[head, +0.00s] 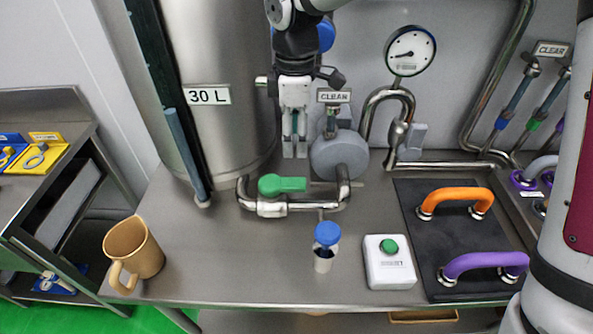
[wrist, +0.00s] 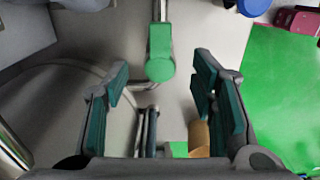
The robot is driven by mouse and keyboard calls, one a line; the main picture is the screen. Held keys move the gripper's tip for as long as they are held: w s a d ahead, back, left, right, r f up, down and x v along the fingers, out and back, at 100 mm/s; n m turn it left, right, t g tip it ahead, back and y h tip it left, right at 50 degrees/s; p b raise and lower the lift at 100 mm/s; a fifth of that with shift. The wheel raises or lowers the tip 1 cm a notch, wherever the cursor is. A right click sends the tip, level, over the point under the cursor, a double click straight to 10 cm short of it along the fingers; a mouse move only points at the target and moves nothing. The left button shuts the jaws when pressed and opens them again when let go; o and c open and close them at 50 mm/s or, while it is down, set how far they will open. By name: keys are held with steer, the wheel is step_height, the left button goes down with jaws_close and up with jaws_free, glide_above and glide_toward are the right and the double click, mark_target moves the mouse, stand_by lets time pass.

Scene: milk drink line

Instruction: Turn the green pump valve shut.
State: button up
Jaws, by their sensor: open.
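The green pump valve handle (head: 282,185) sits on a metal pipe (head: 328,206) low in front of the tank. It lies roughly in line with the pipe. It also shows in the wrist view (wrist: 161,52), upper middle, centred between my fingers. My gripper (head: 295,140) points down, a little behind and above the handle in the head view. Its fingers (wrist: 160,85) are spread wide with nothing between them. They appear apart from the handle. No part of the handle's top is covered in the head view; its mount is partly hidden.
A steel tank (head: 225,130) stands left of my gripper, and a grey round pump (head: 339,156) is close on its right.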

mark_target(296, 182)
step_height(296, 182, down, 13)
steer(key=shift+f+p, duration=0.1)
steer(key=shift+p, duration=0.5)
jaws_close()
